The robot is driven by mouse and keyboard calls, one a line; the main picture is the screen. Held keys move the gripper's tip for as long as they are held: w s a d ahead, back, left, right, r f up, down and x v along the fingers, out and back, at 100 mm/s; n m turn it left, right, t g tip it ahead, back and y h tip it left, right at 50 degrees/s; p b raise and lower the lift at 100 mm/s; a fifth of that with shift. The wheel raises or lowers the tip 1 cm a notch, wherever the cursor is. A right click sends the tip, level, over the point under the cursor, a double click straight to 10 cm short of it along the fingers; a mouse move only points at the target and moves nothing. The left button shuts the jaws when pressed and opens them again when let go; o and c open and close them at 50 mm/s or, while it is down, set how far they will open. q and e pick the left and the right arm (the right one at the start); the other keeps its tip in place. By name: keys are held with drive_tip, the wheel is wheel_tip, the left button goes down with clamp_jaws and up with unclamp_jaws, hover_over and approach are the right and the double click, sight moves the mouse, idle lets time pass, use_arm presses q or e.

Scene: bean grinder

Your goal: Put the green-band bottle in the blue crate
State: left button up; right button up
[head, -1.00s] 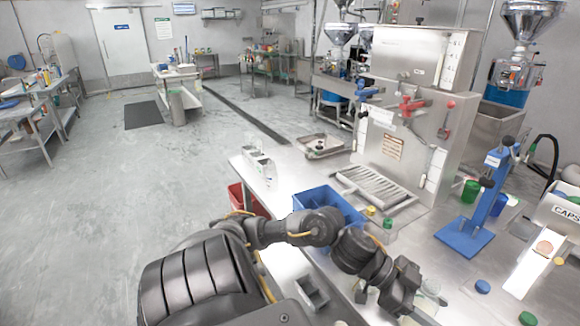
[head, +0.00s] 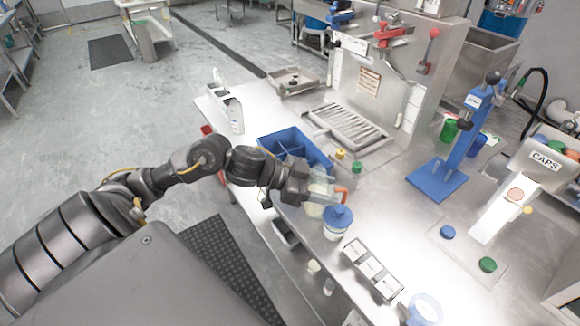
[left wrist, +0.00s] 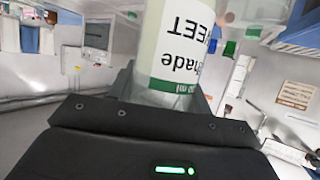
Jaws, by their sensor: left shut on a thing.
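The green-band bottle (left wrist: 172,45) is pale and clear, with a white label and a green band, in the left wrist view. My left gripper (head: 308,190) is shut on it. In the head view the bottle (head: 318,204) shows only partly behind the gripper, at the near right side of the blue crate (head: 318,154). The bottle is outside the crate; I cannot tell its height above the table. The crate has dividers, and the visible compartments look empty. A blue corner at the upper right of the left wrist view is probably the crate. My right gripper is not in view.
A blue-lidded jar (head: 337,224) stands just right of the gripper. A grey compartment tray (head: 372,270) lies near the front edge. Small yellow (head: 340,154) and green (head: 356,167) caps lie right of the crate. A blue press stand (head: 437,180) stands farther right.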

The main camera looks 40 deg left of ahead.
use_arm(q)
drive_tip(key=w+a+r+n+t+y+p, duration=0.1)
drive_tip(key=w+a+n+t+y, duration=0.2)
drive_tip(key=a, duration=0.5)
drive_tip(key=w+a+r+n+y, duration=0.1)
drive_tip(key=w+a+n+y, duration=0.1)
drive_tip(key=w+a, duration=0.45)
drive_tip(key=w+a+r+n+t+y+p, duration=0.1)
drive_tip(key=w+a+n+t+y, duration=0.15)
drive_tip(key=a, duration=0.55)
wheel_tip(320, 180, down, 10)
drive_tip(key=w, duration=0.1)
drive_tip(key=shift+g+p, duration=0.3)
drive_tip(key=shift+g, duration=0.05)
drive_tip(key=shift+f+n+y, duration=0.15)
drive_tip(key=shift+n+y, duration=0.1)
drive_tip(key=shift+f, duration=0.45)
drive_tip(key=o, duration=1.2)
drive_tip(key=shift+c, duration=0.2)
